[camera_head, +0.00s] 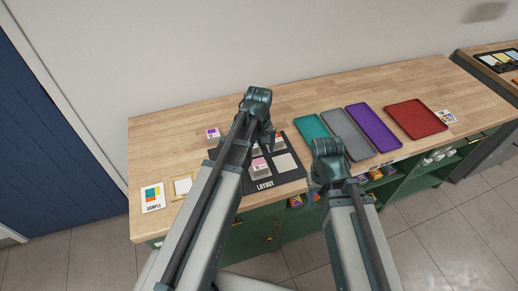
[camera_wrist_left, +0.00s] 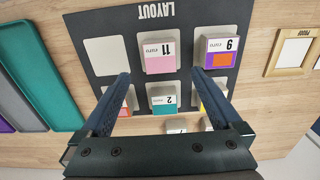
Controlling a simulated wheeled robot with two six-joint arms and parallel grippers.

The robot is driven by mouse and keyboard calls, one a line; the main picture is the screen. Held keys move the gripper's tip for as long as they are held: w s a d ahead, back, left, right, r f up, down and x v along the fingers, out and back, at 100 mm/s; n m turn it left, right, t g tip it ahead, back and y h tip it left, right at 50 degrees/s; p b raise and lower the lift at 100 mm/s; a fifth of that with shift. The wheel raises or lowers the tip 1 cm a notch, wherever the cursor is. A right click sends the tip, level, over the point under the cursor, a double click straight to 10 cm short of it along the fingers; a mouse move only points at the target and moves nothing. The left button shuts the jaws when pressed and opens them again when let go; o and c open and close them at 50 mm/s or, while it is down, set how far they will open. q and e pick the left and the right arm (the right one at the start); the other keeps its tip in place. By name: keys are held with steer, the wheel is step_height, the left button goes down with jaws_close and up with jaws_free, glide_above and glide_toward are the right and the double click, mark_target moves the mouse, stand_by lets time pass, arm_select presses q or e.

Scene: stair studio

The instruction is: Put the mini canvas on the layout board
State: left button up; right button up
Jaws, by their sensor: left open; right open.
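The layout board (camera_head: 292,180) is a dark panel on the bench, marked LAYOUT, under my left arm. In the left wrist view the board (camera_wrist_left: 95,20) carries a pink block marked 11 (camera_wrist_left: 160,60), a purple-orange block marked 9 (camera_wrist_left: 220,60), a teal block marked 2 (camera_wrist_left: 162,104) and others partly hidden. One pale square (camera_wrist_left: 106,56) is bare. Another small purple-labelled block (camera_head: 212,134) sits left of the board. I cannot tell which block is the mini canvas. My left gripper (camera_wrist_left: 161,75) is open above the board, nothing held. My right gripper (camera_head: 314,190) is open near the bench's front edge.
A wooden frame (camera_head: 183,185) and a sample card (camera_head: 153,197) lie at the left. Teal (camera_head: 311,127), grey (camera_head: 347,135), purple (camera_head: 374,126) and red (camera_head: 415,118) trays lie right of the board. The bench's back left is bare. Shelves are below.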

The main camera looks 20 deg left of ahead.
arm_select(q)
steer(key=s+d+r+m+y+p, duration=0.1)
steer(key=s+d+r+m, duration=0.2)
steer(key=s+d+m, duration=0.7)
steer(key=s, duration=0.4)
steer(key=shift+s+d+m+p, duration=0.15)
steer(key=shift+d+m+p, duration=0.1)
steer(key=shift+m+p, duration=0.1)
arm_select(e)
step_height(320, 180, up, 3)
steer(key=shift+f, duration=0.1)
